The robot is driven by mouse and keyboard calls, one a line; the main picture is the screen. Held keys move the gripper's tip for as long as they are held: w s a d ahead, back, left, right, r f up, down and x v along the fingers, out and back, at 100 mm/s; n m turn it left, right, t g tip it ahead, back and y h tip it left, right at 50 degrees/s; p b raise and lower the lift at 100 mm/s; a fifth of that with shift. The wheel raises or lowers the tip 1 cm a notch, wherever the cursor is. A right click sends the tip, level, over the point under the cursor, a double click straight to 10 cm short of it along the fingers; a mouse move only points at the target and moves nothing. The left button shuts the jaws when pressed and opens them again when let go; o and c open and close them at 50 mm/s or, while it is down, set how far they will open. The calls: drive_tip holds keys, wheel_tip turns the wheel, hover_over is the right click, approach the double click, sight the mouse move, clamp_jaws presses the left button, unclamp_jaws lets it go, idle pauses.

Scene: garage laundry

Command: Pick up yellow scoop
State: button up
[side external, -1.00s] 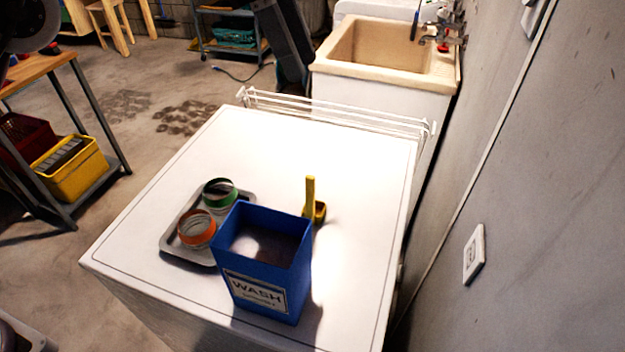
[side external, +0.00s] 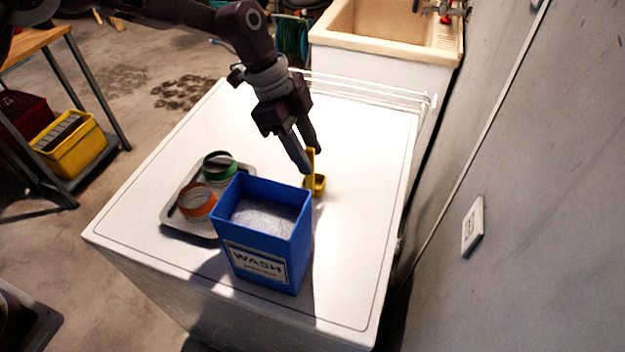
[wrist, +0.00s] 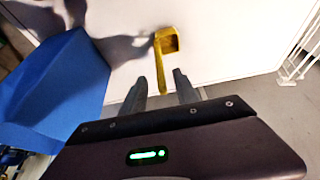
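The yellow scoop (side external: 318,183) stands on the white machine top just behind and to the right of the blue box, its handle pointing up. My gripper (side external: 307,160) is at the scoop's handle, fingers pointing down. In the wrist view the scoop (wrist: 166,43) lies ahead of my gripper (wrist: 161,88), and its handle end reaches between the two fingertips. The fingers are apart, with a gap on each side of the handle. In the side view a finger hides part of the handle.
A blue WASH box (side external: 262,245) holding pale powder stands close to the scoop. A grey tray (side external: 172,222) with a green-rimmed jar (side external: 219,167) and an orange-rimmed jar (side external: 197,201) is to its left. A white wire rack (side external: 370,92) lines the back edge. The right side of the top is clear.

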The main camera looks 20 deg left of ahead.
drive_tip(key=x, duration=0.6)
drive_tip(key=shift+w+a+f, duration=0.1)
drive_tip(key=shift+a, duration=0.2)
clamp_jaws()
wheel_tip(320, 180, up, 10)
